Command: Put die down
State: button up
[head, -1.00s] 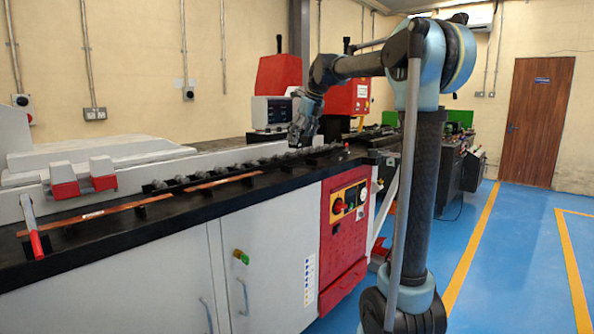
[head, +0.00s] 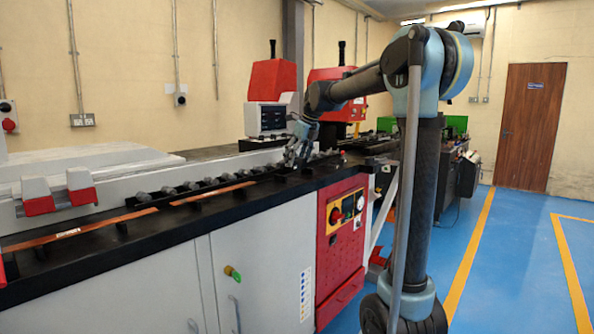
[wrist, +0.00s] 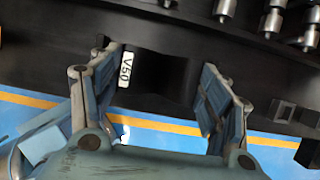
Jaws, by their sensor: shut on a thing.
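The die (wrist: 160,75) is a black block with a white "V50" label, seen between my fingers in the wrist view. My gripper (wrist: 165,100) is shut on it, one finger at each side. In the head view my gripper (head: 292,160) points down at the right part of the black bench top (head: 130,233), beside the row of grey dies. The die cannot be made out there. In the wrist view the die is dark against the black bench, so I cannot tell whether it touches the surface.
A row of grey cylindrical parts (head: 195,186) runs along the bench's back rail; some show in the wrist view (wrist: 272,20). Copper bars (head: 85,228) lie left of my gripper. A red machine head (head: 272,80) and a control screen (head: 272,118) stand behind.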

aim_at(297, 167)
jog(key=shift+f, duration=1.9)
jog(key=o, duration=1.9)
jog(key=shift+o, duration=0.2)
